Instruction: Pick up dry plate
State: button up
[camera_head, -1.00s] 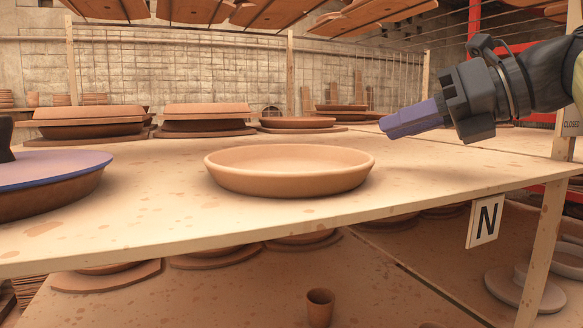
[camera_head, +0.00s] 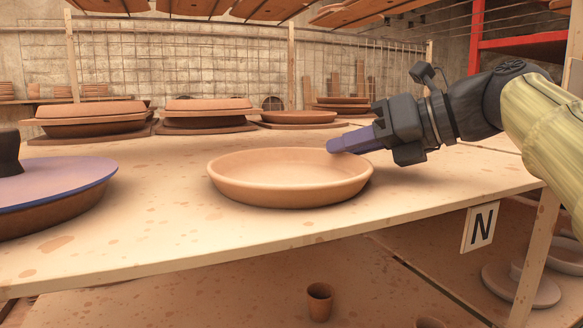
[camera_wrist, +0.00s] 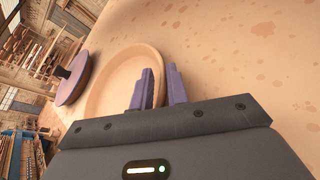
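The dry plate (camera_head: 290,188), a shallow light-tan clay dish with a raised rim, sits upright on the shelf board. It also shows in the wrist view (camera_wrist: 108,75), partly hidden behind a finger. My gripper (camera_head: 335,145) comes in from the right, with its purple fingertips at the plate's far right rim. In the wrist view the two fingers of my gripper (camera_wrist: 160,78) are apart with a gap between them, and nothing is held. One finger overlaps the dish and the other lies outside it. Whether they touch the rim I cannot tell.
The board (camera_head: 120,225) around the plate is bare. A brown dish with a purple lid and dark knob (camera_head: 55,178) stands at the left. Stacked clay plates (camera_head: 208,112) line the back. A small cup (camera_head: 319,300) stands on the lower shelf, and an N sign (camera_head: 481,227) hangs at the front right.

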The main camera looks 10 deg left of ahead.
aim_at(290, 172)
jog(key=p+x, duration=0.1)
jog(key=x, duration=0.2)
jog(key=shift+a+r, duration=0.1)
jog(key=shift+a, duration=0.05)
jog(key=shift+w+a, duration=0.1)
jog(key=shift+w, duration=0.05)
jog(key=shift+c, duration=0.5)
grip_shut()
